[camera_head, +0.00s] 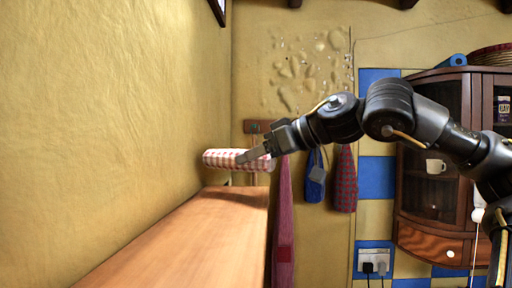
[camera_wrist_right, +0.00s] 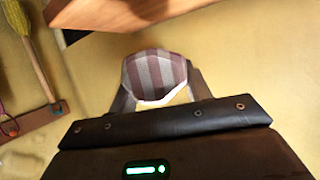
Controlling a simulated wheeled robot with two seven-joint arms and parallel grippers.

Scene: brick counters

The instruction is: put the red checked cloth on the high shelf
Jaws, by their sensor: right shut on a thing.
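The red checked cloth (camera_head: 222,159) is a rolled bundle in red and white check, lying roughly level in the head view. My right gripper (camera_head: 254,155) is shut on its right end and holds it above the far end of a wooden shelf (camera_head: 170,245), whose surface looks bare. A shadow falls on the shelf below the cloth. In the right wrist view the striped end of the cloth (camera_wrist_right: 157,73) shows between the fingers of my right gripper (camera_wrist_right: 162,92). My left gripper is not in view.
A yellow wall (camera_head: 120,90) runs along the shelf's left side. Red and blue textiles (camera_head: 345,180) hang on the back wall, right of the shelf. A wooden cabinet (camera_head: 450,242) with a white cup (camera_head: 436,166) stands at right, behind my right arm.

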